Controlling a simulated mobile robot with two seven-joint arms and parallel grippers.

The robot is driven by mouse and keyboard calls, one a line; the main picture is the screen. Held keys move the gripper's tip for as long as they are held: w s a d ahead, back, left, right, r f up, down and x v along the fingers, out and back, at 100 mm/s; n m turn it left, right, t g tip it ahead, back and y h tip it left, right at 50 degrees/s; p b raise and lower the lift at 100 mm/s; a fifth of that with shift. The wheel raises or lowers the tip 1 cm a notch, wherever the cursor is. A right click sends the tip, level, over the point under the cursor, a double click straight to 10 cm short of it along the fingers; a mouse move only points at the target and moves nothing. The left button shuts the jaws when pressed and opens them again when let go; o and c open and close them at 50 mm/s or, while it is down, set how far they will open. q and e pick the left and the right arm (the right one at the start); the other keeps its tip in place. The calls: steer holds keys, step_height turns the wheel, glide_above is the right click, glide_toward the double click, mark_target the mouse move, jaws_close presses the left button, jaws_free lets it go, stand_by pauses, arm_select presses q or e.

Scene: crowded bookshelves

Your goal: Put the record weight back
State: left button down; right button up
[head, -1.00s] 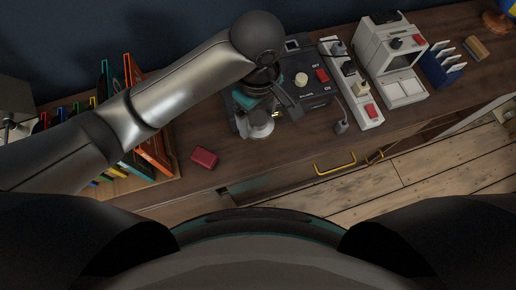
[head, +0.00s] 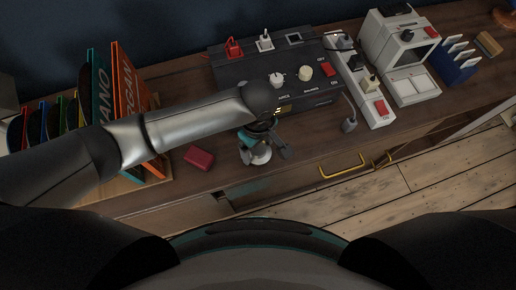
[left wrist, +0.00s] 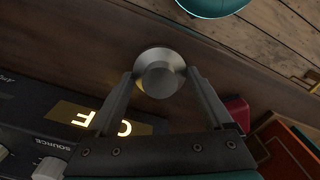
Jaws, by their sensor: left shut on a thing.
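The record weight is a silver metal cylinder (head: 258,156) in front of the black amplifier in the head view. In the left wrist view the weight (left wrist: 160,72) sits between the fingertips, its round end showing. My left gripper (head: 265,150) is shut on it, with a finger on either side, near the front edge of the wooden top. I cannot tell the exact gap below the weight. My right gripper is not in view.
The black amplifier (head: 240,75) with knobs and switches stands behind my gripper. A dark red box (head: 199,158) lies to the left, beside upright records (head: 127,95). A white power strip (head: 352,70), a white device (head: 396,55) and a blue rack (head: 452,65) stand right. Drawers have yellow handles (head: 343,168).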

mark_target(258, 148)
arm_select(q)
steer(key=shift+f, duration=0.6)
jaws_free()
step_height(258, 148, up, 11)
steer(key=p, duration=0.4)
steer(key=shift+r, duration=0.1)
steer(key=shift+r+p, duration=0.3)
steer(key=shift+r, duration=0.15)
